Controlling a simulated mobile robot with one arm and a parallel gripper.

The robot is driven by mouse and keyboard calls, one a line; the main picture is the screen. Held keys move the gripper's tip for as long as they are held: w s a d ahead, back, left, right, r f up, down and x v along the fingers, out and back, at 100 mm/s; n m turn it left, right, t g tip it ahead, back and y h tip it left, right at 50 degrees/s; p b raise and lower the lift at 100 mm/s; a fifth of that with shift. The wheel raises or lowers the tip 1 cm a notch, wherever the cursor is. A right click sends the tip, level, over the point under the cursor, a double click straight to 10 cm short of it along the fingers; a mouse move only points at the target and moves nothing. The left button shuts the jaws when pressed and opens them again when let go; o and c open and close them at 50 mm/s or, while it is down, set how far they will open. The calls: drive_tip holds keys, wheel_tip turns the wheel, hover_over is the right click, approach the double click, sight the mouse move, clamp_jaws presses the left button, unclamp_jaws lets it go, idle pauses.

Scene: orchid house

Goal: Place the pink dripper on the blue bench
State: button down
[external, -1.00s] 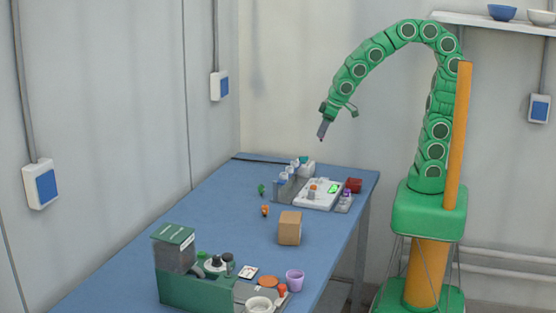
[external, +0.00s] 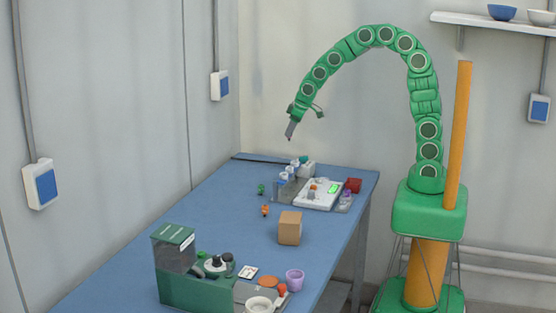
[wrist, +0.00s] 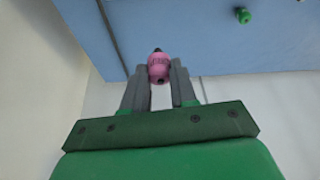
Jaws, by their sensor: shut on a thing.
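My gripper (external: 290,131) is in the air above the far end of the blue bench (external: 215,215). In the wrist view my gripper (wrist: 160,85) is shut on the pink dripper (wrist: 159,66), a small rounded pink piece with a dark tip, held between the two grey fingers. In the external view the dripper is too small to make out clearly at the fingertips. The blue bench (wrist: 190,35) also fills the upper part of the wrist view, below and beyond the dripper.
A cardboard box (external: 290,228) stands mid-bench. A white scale (external: 318,194), vials and a red block (external: 353,185) are at the far right. A green machine (external: 190,275) and a purple cup (external: 295,280) are at the near end. Small green (external: 261,189) and orange (external: 265,210) pieces lie left of the scale.

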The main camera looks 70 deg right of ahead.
drive_tip(key=w+d+f, duration=0.3)
drive_tip(key=w+d, duration=0.1)
drive_tip(key=d, duration=0.2)
drive_tip(key=shift+w+d+f, duration=0.15)
drive_tip(key=shift+w+d, duration=0.05)
drive_tip(key=shift+d, duration=0.1)
drive_tip(key=shift+w, duration=0.1)
drive_tip(key=w+f, duration=0.2)
drive_tip(key=w, duration=0.2)
drive_tip(key=w+f, duration=0.3)
drive_tip(key=w, duration=0.1)
drive_tip(key=w+d+f, duration=0.1)
drive_tip(key=w+f, duration=0.2)
drive_tip(key=w, duration=0.1)
drive_tip(key=shift+w+d+f, duration=0.1)
drive_tip(key=shift+w+f, duration=0.15)
drive_tip(key=shift+w, duration=0.05)
drive_tip(key=shift+w+f, duration=0.55)
drive_tip(key=shift+f, duration=0.2)
drive_tip(key=shift+d+f, duration=0.1)
drive_tip(key=shift+f, duration=1.4)
drive_tip(key=c, duration=0.9)
unclamp_jaws()
drive_tip(key=shift+f, duration=0.1)
